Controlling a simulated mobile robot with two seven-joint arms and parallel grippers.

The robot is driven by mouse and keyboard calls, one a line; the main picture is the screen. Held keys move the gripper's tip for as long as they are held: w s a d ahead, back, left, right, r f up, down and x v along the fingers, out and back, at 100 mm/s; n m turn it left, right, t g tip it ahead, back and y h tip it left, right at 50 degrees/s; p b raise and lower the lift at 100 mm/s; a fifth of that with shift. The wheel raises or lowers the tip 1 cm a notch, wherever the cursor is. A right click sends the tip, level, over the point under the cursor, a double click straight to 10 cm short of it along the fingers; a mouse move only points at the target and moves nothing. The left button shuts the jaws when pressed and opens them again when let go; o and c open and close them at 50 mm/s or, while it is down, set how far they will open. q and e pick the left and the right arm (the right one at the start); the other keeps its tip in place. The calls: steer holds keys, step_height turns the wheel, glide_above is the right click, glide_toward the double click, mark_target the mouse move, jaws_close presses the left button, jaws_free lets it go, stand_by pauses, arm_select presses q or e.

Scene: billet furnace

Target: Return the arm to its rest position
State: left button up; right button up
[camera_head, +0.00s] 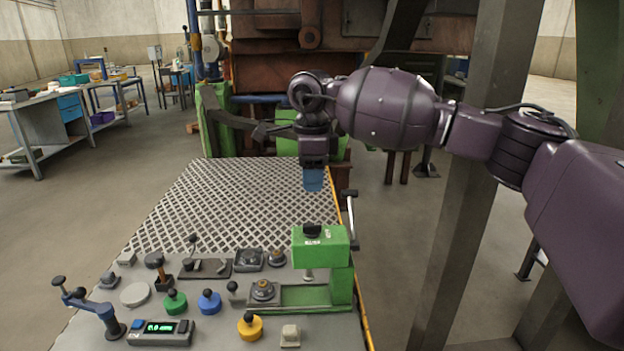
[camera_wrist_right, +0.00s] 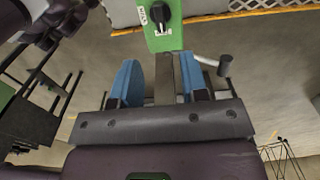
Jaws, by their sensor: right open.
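My right arm (camera_head: 390,108) is purple and reaches in from the right, stretched across the upper middle of the head view. Its gripper (camera_head: 313,180) points down above the far right part of the grated table, beyond the green press. In the right wrist view the two blue fingers (camera_wrist_right: 160,85) stand apart with nothing held between them. The green press (camera_wrist_right: 164,22) with its black knob shows beyond the fingertips, apart from them. My left gripper is not in view.
The green press (camera_head: 320,248) stands on the table's near right, its lever (camera_head: 351,205) sticking up. Knobs, a digital display (camera_head: 160,331) and a blue crank (camera_head: 95,308) crowd the near table. A grey post (camera_head: 468,190) stands close to my right arm. The grating (camera_head: 235,205) is clear.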

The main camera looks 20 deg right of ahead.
steer(key=shift+f, duration=0.1)
steer(key=s+a+f+m+g+y, duration=0.1)
steer(key=s+a+f+m+y, duration=0.3)
steer(key=s+a+f+y, duration=0.4)
steer(key=s+a+f+m+g+y, duration=0.2)
steer(key=s+a+f+m+y, duration=0.1)
steer(key=s+a+f+y, duration=0.65)
steer(key=s+d+f+m+t+h+p, duration=0.1)
steer(key=d+f+m+t+h, duration=0.5)
steer(key=m, duration=0.5)
steer(key=s+d+f+m+t+h, duration=0.1)
steer(key=s+d+m+t, duration=0.15)
steer(key=m+t, duration=0.65)
steer(key=s+d+f+m+t+h+p, duration=0.1)
steer(key=d+f+m+t+h, duration=0.4)
steer(key=m, duration=0.8)
steer(key=s+d+f+m+g+h, duration=0.2)
steer(key=s+d+f+m+g, duration=0.1)
steer(key=s, duration=0.5)
steer(key=s+d+f+m+g+h, duration=0.3)
steer(key=s+d+f+m, duration=0.3)
steer(key=s+d+m, duration=0.1)
steer(key=shift+s+d+f, duration=0.15)
steer(key=shift+s+d, duration=0.2)
steer(key=shift+d, duration=0.15)
